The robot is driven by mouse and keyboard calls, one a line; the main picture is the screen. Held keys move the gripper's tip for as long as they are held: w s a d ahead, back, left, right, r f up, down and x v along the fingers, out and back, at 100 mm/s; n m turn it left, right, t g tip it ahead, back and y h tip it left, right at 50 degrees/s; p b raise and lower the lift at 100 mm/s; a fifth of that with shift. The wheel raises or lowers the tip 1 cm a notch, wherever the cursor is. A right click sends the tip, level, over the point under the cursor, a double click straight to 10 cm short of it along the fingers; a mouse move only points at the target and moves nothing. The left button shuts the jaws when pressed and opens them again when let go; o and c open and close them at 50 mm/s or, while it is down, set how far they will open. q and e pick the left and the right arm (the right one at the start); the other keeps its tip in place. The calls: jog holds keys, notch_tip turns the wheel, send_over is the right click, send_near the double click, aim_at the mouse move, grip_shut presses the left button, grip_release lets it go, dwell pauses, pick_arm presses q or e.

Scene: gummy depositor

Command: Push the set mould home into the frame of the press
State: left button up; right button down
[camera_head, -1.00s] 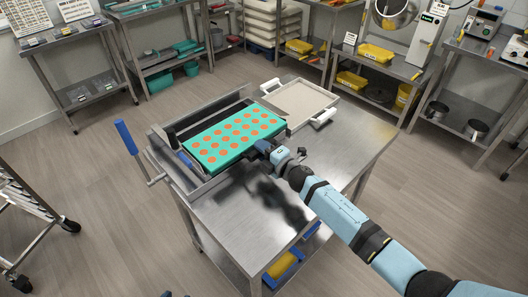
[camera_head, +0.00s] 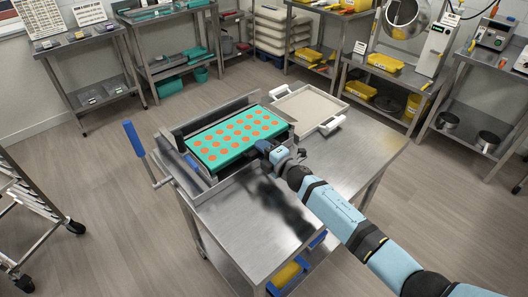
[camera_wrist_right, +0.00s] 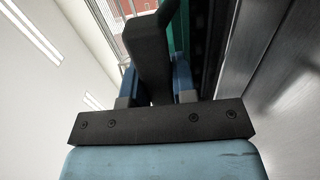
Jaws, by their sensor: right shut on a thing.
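The set mould (camera_head: 237,139) is a teal slab with rows of orange rounds. It lies in the metal frame of the press (camera_head: 228,178) on the steel table. A dark gap shows along its far side. My right gripper (camera_head: 266,148) is at the mould's near long side, towards its right end. In the right wrist view its blue fingers (camera_wrist_right: 155,78) are shut around a dark upright piece (camera_wrist_right: 150,50), with a teal strip of the mould (camera_wrist_right: 180,30) behind it. The gripper hides the grip point in the head view. My left gripper is not in view.
A blue crank handle (camera_head: 134,138) sticks out at the press's left end. A pale tray with white handles (camera_head: 310,106) stands right behind the press. The table top (camera_head: 250,222) in front is clear. Stocked shelves line the back wall; a rack stands at left.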

jog(key=shift+w+a, duration=0.3)
jog(key=shift+w, duration=0.05)
jog(key=c, duration=0.8)
grip_release()
jog(key=shift+c, duration=0.2)
jog(key=shift+d, duration=0.1)
jog(key=shift+s+d, duration=0.15)
jog(key=shift+s, duration=0.15)
jog(key=v, duration=1.3)
jog(key=shift+b, duration=0.3)
jog(key=shift+s, duration=0.1)
